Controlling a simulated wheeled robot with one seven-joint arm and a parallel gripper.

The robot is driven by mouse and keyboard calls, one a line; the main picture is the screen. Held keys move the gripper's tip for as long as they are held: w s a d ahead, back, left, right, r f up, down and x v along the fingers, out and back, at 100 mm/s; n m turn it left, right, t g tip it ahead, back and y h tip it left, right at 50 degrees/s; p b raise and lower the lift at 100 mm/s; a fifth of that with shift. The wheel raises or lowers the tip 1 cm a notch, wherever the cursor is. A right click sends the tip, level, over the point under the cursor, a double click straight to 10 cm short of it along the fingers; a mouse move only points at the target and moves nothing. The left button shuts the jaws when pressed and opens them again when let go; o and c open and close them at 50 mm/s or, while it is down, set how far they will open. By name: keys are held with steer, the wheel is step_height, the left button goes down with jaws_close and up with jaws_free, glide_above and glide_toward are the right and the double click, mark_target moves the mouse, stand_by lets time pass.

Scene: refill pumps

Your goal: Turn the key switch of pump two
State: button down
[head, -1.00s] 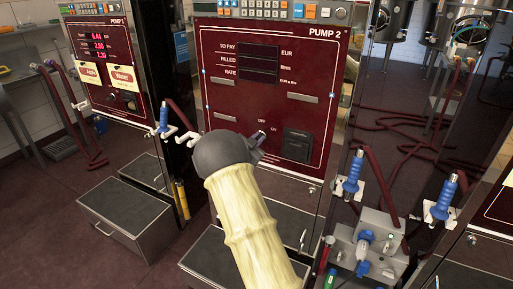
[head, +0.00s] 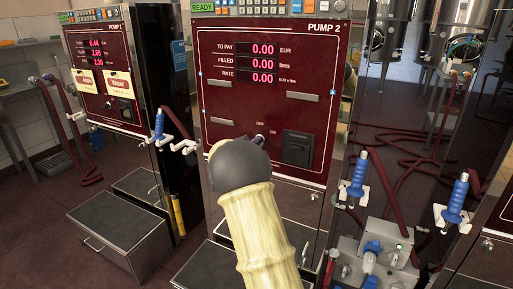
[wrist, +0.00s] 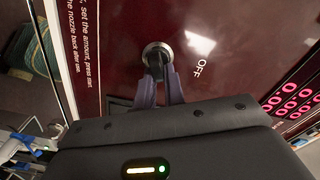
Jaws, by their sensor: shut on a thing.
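Pump two (head: 220,110) has a dark red front panel in the head view. Its display (head: 262,63) is lit and shows zeros, and a green READY sign (head: 203,8) glows at the top left. In the wrist view, the key switch (wrist: 157,52) is a round metal lock on the red panel, beside the OFF label (wrist: 199,67). My gripper (wrist: 160,80) is shut on the key, its two grey fingers meeting right at the lock. In the head view my arm hides most of the switch; only the OFF and ON labels show beside it.
Pump one (head: 100,70) stands at the left, its display lit. A metal step box (head: 115,225) sits on the floor before it. Blue-handled nozzles (head: 357,175) and a grey metal unit (head: 375,240) stand at the right.

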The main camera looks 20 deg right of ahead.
steer(key=shift+s+f, duration=0.1)
steer(key=shift+f, duration=0.2)
steer(key=c, duration=1.7)
jaws_free()
steer(key=shift+c, duration=0.2)
steer(key=shift+o, duration=1.3)
steer(key=shift+r, duration=0.2)
steer(key=shift+a, duration=0.15)
steer(key=p+v, duration=0.1)
steer(key=v, duration=1.6)
steer(key=shift+s, duration=0.2)
steer(key=shift+f, duration=0.1)
